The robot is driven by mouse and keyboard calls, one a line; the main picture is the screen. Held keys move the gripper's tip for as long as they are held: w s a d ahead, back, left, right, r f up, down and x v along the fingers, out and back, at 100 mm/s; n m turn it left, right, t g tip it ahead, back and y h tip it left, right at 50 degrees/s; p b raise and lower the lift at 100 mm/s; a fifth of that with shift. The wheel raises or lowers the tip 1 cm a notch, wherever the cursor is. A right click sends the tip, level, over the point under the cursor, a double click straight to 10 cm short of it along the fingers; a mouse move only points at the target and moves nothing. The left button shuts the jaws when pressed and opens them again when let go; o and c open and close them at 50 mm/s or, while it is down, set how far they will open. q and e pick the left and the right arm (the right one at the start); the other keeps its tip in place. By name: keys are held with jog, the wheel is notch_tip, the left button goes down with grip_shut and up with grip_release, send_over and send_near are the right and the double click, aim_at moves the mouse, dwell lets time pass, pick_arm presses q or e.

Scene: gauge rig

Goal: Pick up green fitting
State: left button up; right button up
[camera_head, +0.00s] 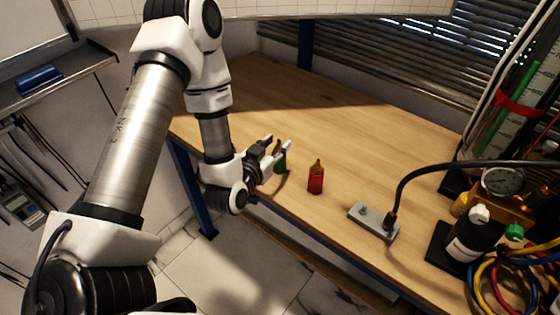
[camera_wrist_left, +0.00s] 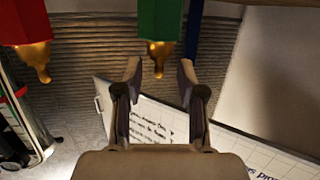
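The green fitting (camera_head: 281,163), with a brass tip, stands upright on the wooden table near its front left edge. My left gripper (camera_head: 278,145) is at it and partly covers it. In the left wrist view, which looks upside down, the green fitting (camera_wrist_left: 160,20) hangs from the top with its brass tip down. There the left gripper (camera_wrist_left: 160,70) is open, its fingertips on either side of the brass tip with gaps showing. My right gripper is not in view.
A red fitting (camera_head: 316,180) with a brass tip stands just right of the green one. A grey metal block (camera_head: 374,222) with a black hose lies farther right. A bottle (camera_head: 472,235), a gauge (camera_head: 502,181) and coiled cables crowd the right end. The table's back middle is clear.

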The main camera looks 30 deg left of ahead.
pick_arm(q)
jog(key=shift+w, duration=1.05)
jog(key=shift+a, duration=0.1)
grip_shut()
